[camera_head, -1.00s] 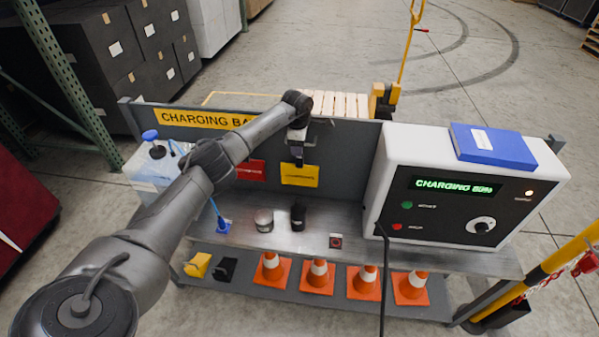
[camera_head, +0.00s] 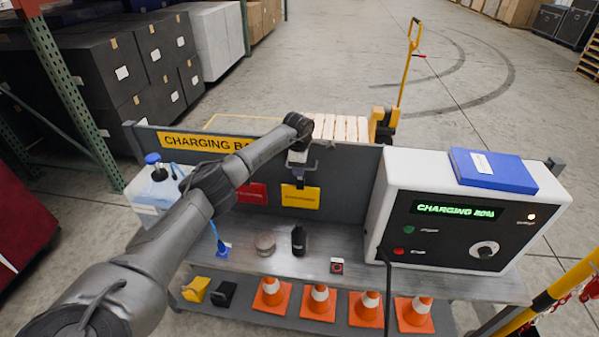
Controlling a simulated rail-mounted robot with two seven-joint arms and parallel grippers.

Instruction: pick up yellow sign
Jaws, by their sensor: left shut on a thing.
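The yellow sign (camera_head: 300,197) is a small flat rectangle with dark lettering too small to read. It hangs upright in front of the grey back panel of the charging bench, above the metal shelf. My left gripper (camera_head: 299,180) points down from the end of my left arm and is shut on the sign's top edge. A red sign (camera_head: 251,193) is just left of the yellow one, partly behind my arm. My right gripper is not in view.
The bench top (camera_head: 350,245) holds a grey can (camera_head: 265,243), a black bottle (camera_head: 299,240) and a small red-buttoned box (camera_head: 337,265). A charging unit (camera_head: 450,215) stands on the right. A blue-capped jug (camera_head: 157,185) stands on the left. Orange cones (camera_head: 319,302) line the lower shelf.

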